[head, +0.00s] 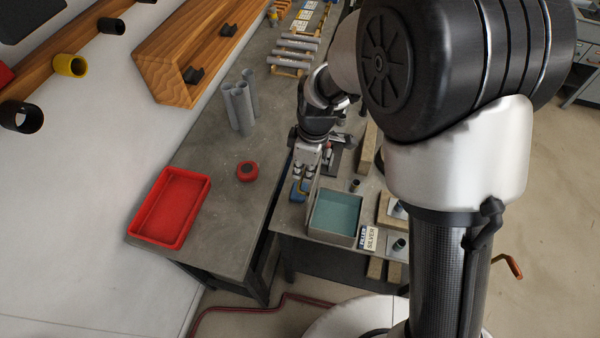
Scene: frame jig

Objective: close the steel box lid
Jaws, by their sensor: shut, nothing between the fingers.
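The steel box (333,238) stands on the work table in the head view, right of centre. It is open, and its teal inside shows. A thin pale panel, which looks like its lid (313,188), stands raised along the box's left side. My gripper (303,175) points down just left of this panel, near its upper part. Its fingers are small and shut, with nothing held. I cannot tell whether they touch the lid. A blue and yellow thing (297,191) shows just below the fingers.
A red tray (135,233) and a red round object (247,171) lie on the left bench, with grey tubes (239,108) behind. Small labelled cards (368,238), wooden blocks (386,210) and dark cylinders are right of the box. My arm hides part of the table.

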